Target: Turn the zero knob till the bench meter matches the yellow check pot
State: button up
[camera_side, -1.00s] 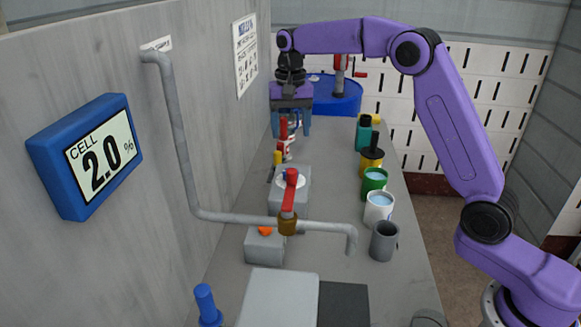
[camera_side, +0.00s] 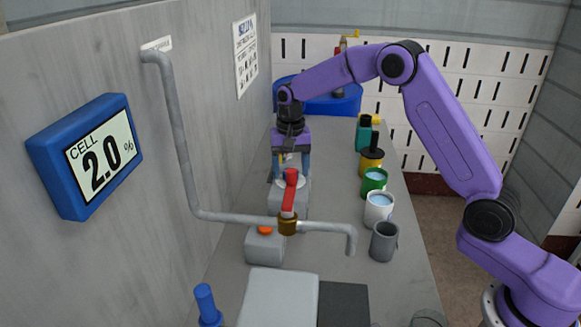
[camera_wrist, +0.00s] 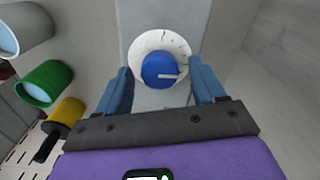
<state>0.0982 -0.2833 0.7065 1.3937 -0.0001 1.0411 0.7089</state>
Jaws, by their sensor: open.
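A blue knob (camera_wrist: 160,72) with a pale pointer line sits on a white dial (camera_wrist: 141,44) on a grey box. In the wrist view my gripper (camera_wrist: 160,68) is open, with one blue finger on each side of the knob and gaps between. In the side view my gripper (camera_side: 291,172) is over the grey box (camera_side: 283,206), and the knob is hidden. A blue-framed wall display (camera_side: 102,151) reads "CELL 2.0 %". The yellow pot (camera_side: 371,160) with a black handle stands on the right of the bench; it also shows in the wrist view (camera_wrist: 66,111).
A pipe with a red-handled valve (camera_side: 290,193) crosses in front of the grey box. A smaller box has an orange button (camera_side: 265,230). A green cup (camera_side: 374,180), white cup (camera_side: 379,207) and grey mug (camera_side: 384,240) line the right. The strip between is clear.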

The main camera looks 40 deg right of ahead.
jog(key=c, duration=1.1)
jog(key=shift+o, duration=0.2)
jog(key=shift+n, duration=0.4)
jog(key=shift+r+n, duration=0.1)
jog(key=shift+n, duration=2.4)
jog(key=o, duration=1.1)
jog(key=shift+c, duration=0.2)
